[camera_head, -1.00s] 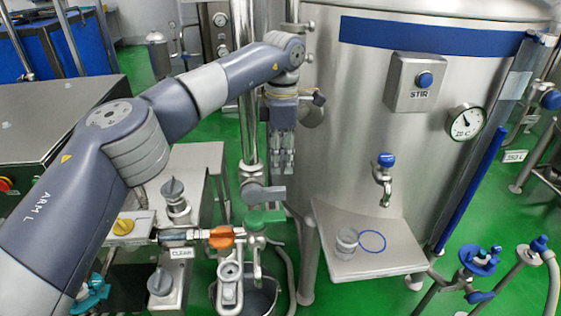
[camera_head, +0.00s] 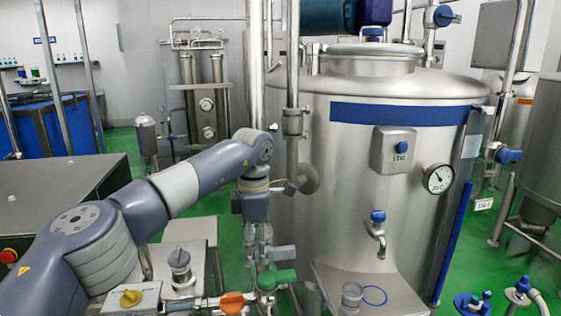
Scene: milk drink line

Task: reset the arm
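My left arm (camera_head: 100,235) comes in from the lower left and bends down at its wrist. My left gripper (camera_head: 258,240) hangs with its fingers down, in front of a steel pipe and left of the big steel tank (camera_head: 330,180). Its fingertips show near the green valve handle (camera_head: 277,278); I cannot tell if they touch it. The fingers are small and blend with the steel behind, so their opening is unclear. I see no object in them. My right arm and gripper are not in view.
A drain shelf at the tank's front holds a clear cup (camera_head: 351,297) beside a blue ring (camera_head: 374,295), below a blue-topped tap (camera_head: 378,217). An orange valve handle (camera_head: 231,302) and a yellow knob (camera_head: 131,298) are at the lower left. Green floor shows between the equipment.

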